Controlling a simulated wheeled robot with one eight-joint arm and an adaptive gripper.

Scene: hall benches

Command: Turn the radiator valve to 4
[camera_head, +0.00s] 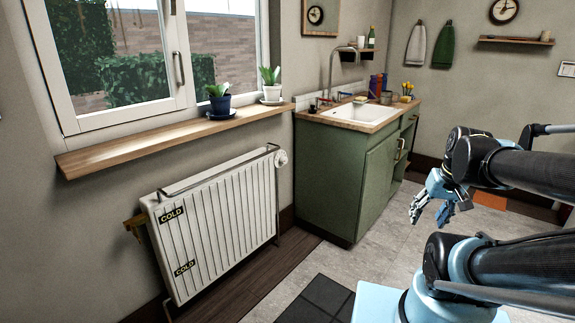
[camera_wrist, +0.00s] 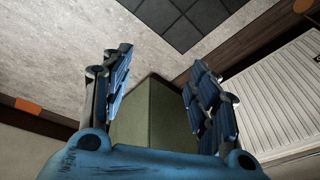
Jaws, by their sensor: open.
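The white ribbed radiator (camera_head: 215,225) stands under the window, with two "COLD" labels on its left side. A round white valve knob (camera_head: 281,158) sits at its upper right corner; its marks are too small to read. A brass-coloured fitting (camera_head: 135,224) is at the radiator's left end. My gripper (camera_head: 429,215) is open and empty, pointing down, well to the right of the valve and in front of the green cabinet. In the wrist view, my gripper's (camera_wrist: 160,62) fingers are spread, and the radiator (camera_wrist: 288,98) shows at the right; I cannot make out the knob there.
The green sink cabinet (camera_head: 335,185) stands right of the radiator, close to the valve. A wooden windowsill (camera_head: 165,143) with two potted plants overhangs the radiator. A dark floor mat (camera_head: 318,300) lies in front. The floor between gripper and radiator is otherwise clear.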

